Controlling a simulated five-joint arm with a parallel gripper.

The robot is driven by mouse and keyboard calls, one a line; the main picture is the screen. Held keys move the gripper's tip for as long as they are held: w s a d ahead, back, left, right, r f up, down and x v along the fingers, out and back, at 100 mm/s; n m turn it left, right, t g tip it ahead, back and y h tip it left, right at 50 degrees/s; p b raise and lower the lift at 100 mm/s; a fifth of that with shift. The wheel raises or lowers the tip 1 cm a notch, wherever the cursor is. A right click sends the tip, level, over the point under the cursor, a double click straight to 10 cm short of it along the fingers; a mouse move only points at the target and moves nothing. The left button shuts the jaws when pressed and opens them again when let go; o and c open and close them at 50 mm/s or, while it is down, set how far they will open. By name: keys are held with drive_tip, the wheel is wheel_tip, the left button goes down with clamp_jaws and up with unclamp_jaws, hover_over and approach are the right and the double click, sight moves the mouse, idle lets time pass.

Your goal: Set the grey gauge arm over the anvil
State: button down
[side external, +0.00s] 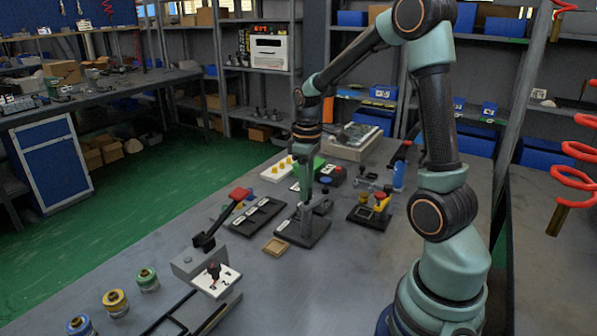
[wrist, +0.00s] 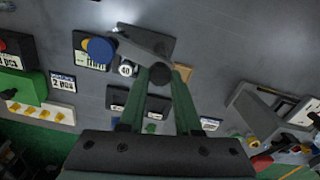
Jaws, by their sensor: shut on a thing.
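The grey gauge arm (wrist: 142,40) shows in the wrist view as a grey bar slanting across a dark base plate (wrist: 166,33). Its dark round end lies between the tips of my gripper (wrist: 158,76), which is shut on it. In the side view my gripper (side external: 305,210) points down over the same base plate (side external: 310,236), and part of a grey piece (side external: 322,207) shows beside it. A pale round disc marked 40 (wrist: 126,68) is left of the fingers in the wrist view. I cannot tell for sure which part is the anvil.
A small wooden tray (side external: 275,246) lies in front of the base plate. A dark slotted board (side external: 257,215) is to the left. A block with a yellow and red part (side external: 372,207) stands right, and a red-handled lever block (side external: 205,262) nearer the camera. Bare table lies at front right.

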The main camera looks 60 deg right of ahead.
drive_tip(key=n, duration=0.5)
drive_tip(key=shift+a+r+n, duration=0.1)
drive_tip(key=shift+n, duration=2.5)
drive_tip(key=c, duration=0.6)
unclamp_jaws()
wheel_tip(320, 180, up, 12)
